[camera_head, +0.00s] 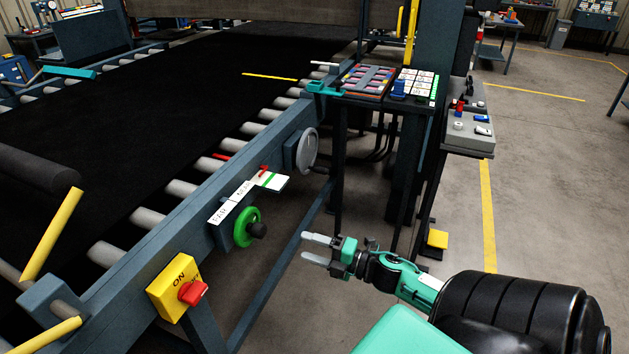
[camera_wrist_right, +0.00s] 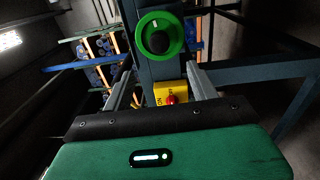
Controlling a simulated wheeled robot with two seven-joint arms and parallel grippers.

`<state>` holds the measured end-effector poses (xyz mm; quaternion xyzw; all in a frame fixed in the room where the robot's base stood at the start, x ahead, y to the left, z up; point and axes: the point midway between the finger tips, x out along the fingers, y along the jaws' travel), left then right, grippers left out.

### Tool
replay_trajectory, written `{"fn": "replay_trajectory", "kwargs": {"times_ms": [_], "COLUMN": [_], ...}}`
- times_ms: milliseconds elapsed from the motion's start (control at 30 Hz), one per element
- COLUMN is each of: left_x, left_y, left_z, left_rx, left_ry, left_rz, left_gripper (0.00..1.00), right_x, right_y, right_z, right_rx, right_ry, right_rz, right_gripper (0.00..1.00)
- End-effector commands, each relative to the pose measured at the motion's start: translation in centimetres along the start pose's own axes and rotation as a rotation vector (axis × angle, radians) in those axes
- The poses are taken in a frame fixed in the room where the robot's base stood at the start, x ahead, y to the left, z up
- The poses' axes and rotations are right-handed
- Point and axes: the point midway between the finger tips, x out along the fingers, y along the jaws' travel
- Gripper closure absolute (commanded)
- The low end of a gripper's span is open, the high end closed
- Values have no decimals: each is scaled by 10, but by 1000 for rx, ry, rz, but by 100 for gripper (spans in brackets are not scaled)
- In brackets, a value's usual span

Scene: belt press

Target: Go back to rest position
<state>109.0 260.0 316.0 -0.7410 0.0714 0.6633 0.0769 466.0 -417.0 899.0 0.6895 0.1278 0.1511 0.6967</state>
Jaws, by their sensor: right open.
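My right gripper (camera_head: 317,250) is open and empty in the head view, its grey fingers pointing left. It hangs in free air to the right of and below a green handwheel (camera_head: 247,227) on the conveyor's side rail. In the right wrist view the green handwheel (camera_wrist_right: 159,37) shows at the top, beyond the fingers and apart from them. My left gripper is not in view.
A yellow ON box with a red switch (camera_head: 178,290) sits on the rail, left of my right gripper. The conveyor's black belt (camera_head: 150,110) fills the left. The floor (camera_head: 545,200) at right is clear.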

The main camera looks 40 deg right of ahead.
Motion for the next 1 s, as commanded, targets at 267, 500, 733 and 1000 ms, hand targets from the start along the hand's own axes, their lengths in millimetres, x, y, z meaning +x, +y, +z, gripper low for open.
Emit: {"fn": "replay_trajectory", "kwargs": {"times_ms": [267, 500, 733, 1000], "left_x": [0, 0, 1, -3], "left_y": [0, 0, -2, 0], "left_z": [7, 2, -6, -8], "left_rx": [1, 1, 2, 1], "left_ry": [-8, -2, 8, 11], "left_rz": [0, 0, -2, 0], "left_gripper": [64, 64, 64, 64], "right_x": [-5, -5, -5, -32], "right_y": [1, 0, -3, -123], "right_z": [0, 0, 2, 33], "right_rx": [-1, -1, 8, 305], "right_ry": [0, 0, -7, -245], "right_rz": [1, 1, -3, -143], "right_gripper": [41, 41, 41, 41]}}
